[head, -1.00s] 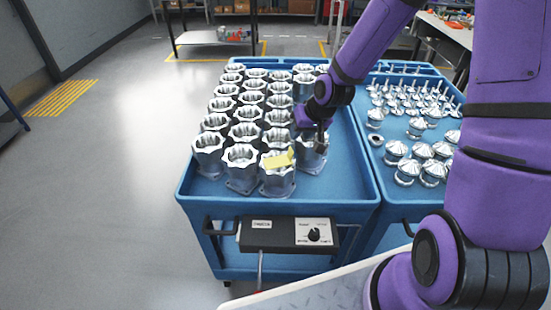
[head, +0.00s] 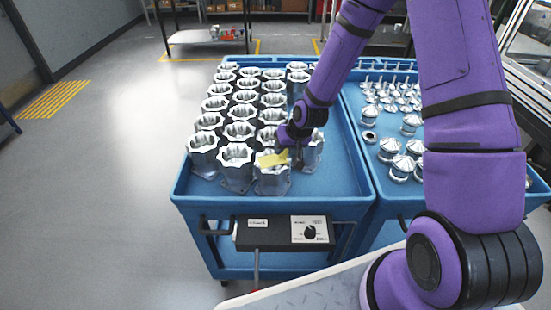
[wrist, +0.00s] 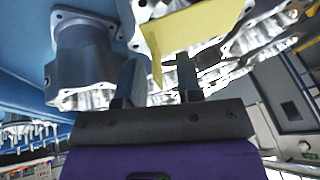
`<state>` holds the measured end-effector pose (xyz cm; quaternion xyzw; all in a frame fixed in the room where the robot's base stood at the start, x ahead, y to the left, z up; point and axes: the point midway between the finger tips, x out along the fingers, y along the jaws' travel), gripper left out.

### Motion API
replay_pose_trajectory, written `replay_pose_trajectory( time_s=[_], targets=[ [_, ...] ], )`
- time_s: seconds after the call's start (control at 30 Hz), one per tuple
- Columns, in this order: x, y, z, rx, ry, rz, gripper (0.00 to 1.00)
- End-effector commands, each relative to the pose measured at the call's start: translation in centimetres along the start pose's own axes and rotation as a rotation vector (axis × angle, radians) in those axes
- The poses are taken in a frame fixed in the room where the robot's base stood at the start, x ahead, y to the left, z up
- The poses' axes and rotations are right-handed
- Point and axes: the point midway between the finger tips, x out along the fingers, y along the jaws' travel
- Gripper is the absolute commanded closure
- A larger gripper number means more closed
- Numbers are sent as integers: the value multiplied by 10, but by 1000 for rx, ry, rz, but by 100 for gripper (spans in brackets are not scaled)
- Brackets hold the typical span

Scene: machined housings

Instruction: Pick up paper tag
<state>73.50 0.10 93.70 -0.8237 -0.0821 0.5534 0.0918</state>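The yellow paper tag (head: 271,160) lies on the rim of the front-right metal housing (head: 271,182) in the front row on the blue cart. In the wrist view the tag (wrist: 195,27) appears as a wide sheet with a narrow fold hanging from it. My gripper (head: 297,160) is just right of the tag in the head view. In the wrist view my gripper (wrist: 158,62) has its two dark fingers apart, and the tag's fold shows in the gap between them. I cannot tell whether the fingers touch it.
Several rows of open-topped housings (head: 238,131) stand close together on the left cart (head: 340,185). Another housing stands right beside my gripper. A second blue cart with metal cones (head: 402,163) and pins is to the right. The floor left of the carts is clear.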

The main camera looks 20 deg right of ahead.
Motion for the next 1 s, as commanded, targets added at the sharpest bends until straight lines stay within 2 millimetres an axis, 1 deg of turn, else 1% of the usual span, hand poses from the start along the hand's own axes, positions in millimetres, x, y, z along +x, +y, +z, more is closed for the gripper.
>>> replay_pose_trajectory(
  time_s=[0.2,0.23,0.27,0.3,0.37,0.77,1.0],
  targets=[
    [0,0,0,0,1,0,67],
    [0,0,0,0,1,0,72],
    [0,0,0,0,1,0,78],
    [0,0,0,0,1,0,88],
    [0,0,0,0,1,0,100],
    [0,0,-1,0,1,0,100],
    [-7,-6,-9,-2,2,0,100]
  ],
)
